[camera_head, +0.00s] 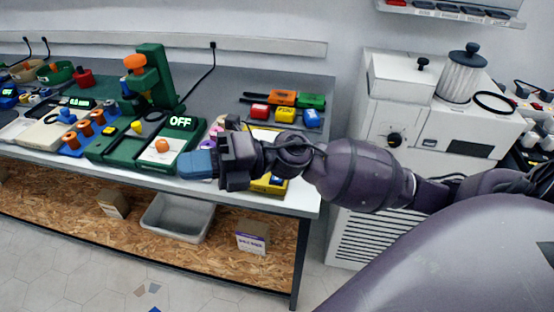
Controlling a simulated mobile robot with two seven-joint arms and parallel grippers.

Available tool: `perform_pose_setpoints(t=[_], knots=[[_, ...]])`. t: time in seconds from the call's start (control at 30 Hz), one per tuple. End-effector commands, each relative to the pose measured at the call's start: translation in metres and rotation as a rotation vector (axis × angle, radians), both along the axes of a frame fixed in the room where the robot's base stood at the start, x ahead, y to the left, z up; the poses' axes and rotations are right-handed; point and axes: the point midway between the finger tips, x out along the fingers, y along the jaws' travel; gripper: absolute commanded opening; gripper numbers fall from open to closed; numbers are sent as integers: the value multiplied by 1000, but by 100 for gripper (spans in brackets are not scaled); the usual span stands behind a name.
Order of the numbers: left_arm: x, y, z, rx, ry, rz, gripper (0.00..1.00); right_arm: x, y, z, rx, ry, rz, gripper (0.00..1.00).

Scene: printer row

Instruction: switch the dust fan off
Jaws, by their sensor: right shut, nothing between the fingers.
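A white cabinet unit (390,115) stands on the right, with a pleated filter canister (462,78) on top and a black dial (394,140) on its front. It looks like the dust fan, though no label on it can be read. The dial's setting is too small to tell. My right gripper (200,164) is shut and empty over the front edge of the workbench, pointing left, well away from the dial. My right arm reaches across in front of the cabinet's lower part. My left gripper is out of view.
A grey bin (178,216) sits on the shelf below. A narrow gap separates bench and cabinet.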

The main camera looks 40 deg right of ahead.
Motion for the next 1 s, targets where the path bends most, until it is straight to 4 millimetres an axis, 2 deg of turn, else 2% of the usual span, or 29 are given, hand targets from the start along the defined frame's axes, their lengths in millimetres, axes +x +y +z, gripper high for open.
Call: perform_pose_setpoints(t=[0.23,0.47,0.6,0.73,0.9,1.0], knots=[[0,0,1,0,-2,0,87,-5,-1,-20,-374,-156,241,0],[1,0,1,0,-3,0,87,2,-33,-41,-754,-236,412,0],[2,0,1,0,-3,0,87,13,-65,-47,-997,-251,485,0],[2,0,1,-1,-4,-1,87,26,-102,-45,-1229,-238,532,0],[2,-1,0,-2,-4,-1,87,41,-152,-31,-1500,-187,557,0],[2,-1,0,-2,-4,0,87,46,-175,-21,-1619,-151,558,0]])
